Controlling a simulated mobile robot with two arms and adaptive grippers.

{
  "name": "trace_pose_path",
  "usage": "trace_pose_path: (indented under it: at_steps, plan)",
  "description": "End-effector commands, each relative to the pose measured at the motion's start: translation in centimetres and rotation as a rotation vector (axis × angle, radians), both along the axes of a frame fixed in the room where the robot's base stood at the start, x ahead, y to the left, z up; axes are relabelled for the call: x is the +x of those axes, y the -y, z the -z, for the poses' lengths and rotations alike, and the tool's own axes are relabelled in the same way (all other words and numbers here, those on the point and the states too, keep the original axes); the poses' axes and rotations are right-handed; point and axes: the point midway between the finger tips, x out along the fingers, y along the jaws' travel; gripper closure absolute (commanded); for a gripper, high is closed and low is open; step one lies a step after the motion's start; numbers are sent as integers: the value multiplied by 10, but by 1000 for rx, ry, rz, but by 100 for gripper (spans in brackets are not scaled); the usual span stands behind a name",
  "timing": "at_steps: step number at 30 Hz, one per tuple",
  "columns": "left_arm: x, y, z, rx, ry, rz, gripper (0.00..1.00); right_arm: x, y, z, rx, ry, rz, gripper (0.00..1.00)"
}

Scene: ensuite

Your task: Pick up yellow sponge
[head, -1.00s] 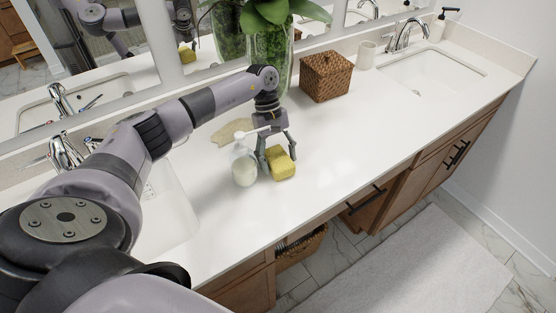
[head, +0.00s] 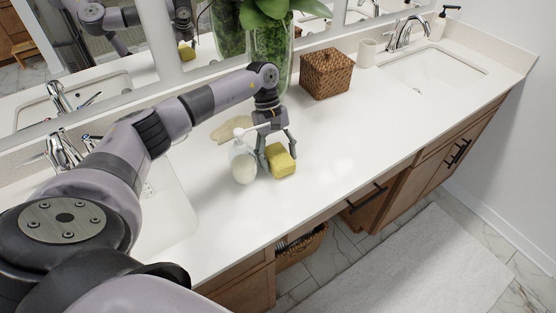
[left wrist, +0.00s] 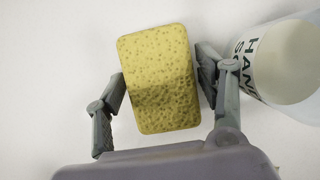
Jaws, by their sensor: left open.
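The yellow sponge (head: 281,160) lies on the white counter, just right of a hand soap bottle. My left gripper (head: 277,156) is open and points down at the sponge, with one finger on each side of it in the head view. In the left wrist view the sponge (left wrist: 158,80) sits between and beyond the two open fingers (left wrist: 160,100). The right finger is close to the sponge's edge and the left finger is near its lower left side. I cannot tell whether either touches. My right gripper is not in view.
The soap bottle (head: 243,162) stands right beside the left gripper, and it also shows in the left wrist view (left wrist: 285,62). The counter to the right is clear.

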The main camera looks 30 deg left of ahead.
Motion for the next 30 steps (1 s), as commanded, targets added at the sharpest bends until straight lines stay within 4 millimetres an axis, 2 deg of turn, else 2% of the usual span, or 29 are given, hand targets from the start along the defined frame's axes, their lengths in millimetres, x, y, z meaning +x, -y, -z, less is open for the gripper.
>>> trace_pose_path:
  at_steps: [8,21,30]
  plan:
    - [0,0,0,0,0,0,36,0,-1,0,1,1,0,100]
    - [0,0,0,0,0,0,65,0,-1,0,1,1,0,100]
    - [0,0,-1,0,0,0,66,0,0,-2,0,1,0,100]
